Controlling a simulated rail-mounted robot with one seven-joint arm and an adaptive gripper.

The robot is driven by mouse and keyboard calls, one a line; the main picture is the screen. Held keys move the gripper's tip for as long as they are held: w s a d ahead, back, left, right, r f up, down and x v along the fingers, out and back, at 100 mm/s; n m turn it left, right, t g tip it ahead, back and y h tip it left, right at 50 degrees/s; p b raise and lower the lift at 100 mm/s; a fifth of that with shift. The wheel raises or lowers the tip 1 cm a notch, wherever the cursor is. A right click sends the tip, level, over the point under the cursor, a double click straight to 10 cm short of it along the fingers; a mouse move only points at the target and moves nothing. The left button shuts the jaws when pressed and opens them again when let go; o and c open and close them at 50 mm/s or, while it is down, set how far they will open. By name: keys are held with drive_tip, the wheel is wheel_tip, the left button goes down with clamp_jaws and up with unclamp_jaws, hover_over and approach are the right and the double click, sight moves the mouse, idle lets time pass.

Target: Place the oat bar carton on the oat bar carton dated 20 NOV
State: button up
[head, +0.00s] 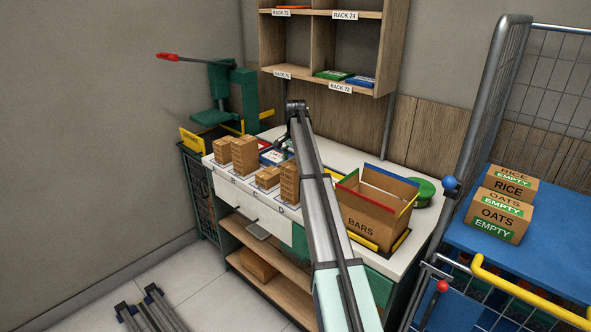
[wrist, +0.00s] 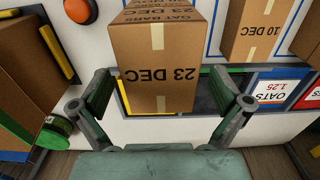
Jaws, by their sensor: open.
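In the wrist view, an oat bar carton (wrist: 160,45) marked 23 DEC is ahead of my gripper (wrist: 160,85). My fingers are spread wide to either side of its near end, with no clear contact. Its text appears upside down. A second carton (wrist: 254,28) marked 10 DEC stands to the right. In the head view, brown cartons stand in a row on the white counter: a left stack (head: 223,150), a taller stack (head: 245,155), a low one (head: 267,178) and a tall stack (head: 290,182). My arm hides the gripper's fingers in the head view.
An open box marked BARS (head: 372,212) stands right of my arm, with a green round object (head: 425,191) beside it. A green press (head: 232,95) is at the left end. A rack (head: 325,45) hangs above. A caged cart (head: 520,258) stands at right.

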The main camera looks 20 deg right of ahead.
wheel_tip(320, 180, up, 10)
drive_tip(key=b, duration=0.2)
